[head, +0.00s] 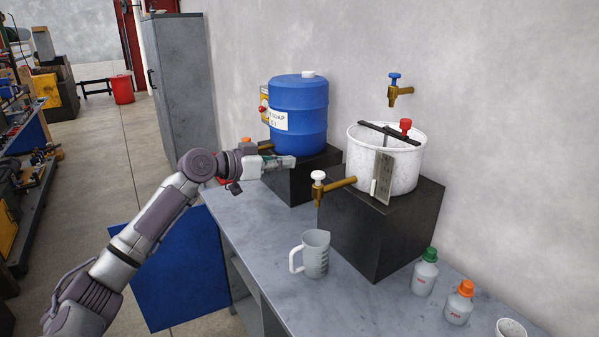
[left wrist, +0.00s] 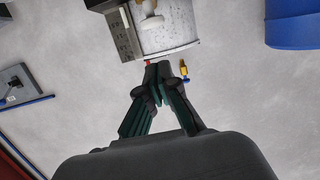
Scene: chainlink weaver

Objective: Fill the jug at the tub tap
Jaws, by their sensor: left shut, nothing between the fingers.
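The clear jug (head: 316,257) stands upright on the grey bench, its handle to the left. The white tub (head: 400,165) stands on a black block. Its brass tap (head: 340,184) has a white handle and juts left from the tub, above the jug in the picture. I cannot tell whether the spout is directly over the jug. My left gripper (head: 291,161) is shut and empty, left of and above the tub tap, in front of the blue drum. In the left wrist view its fingertips (left wrist: 158,72) meet, with the tub (left wrist: 168,28) behind. My right gripper is out of view.
A blue soap drum (head: 300,115) stands on another black block (head: 290,182). A wall tap (head: 400,91) with a blue handle is above the tub. White bottles with green (head: 425,275) and orange (head: 459,305) caps and a white cup (head: 511,328) stand at the right.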

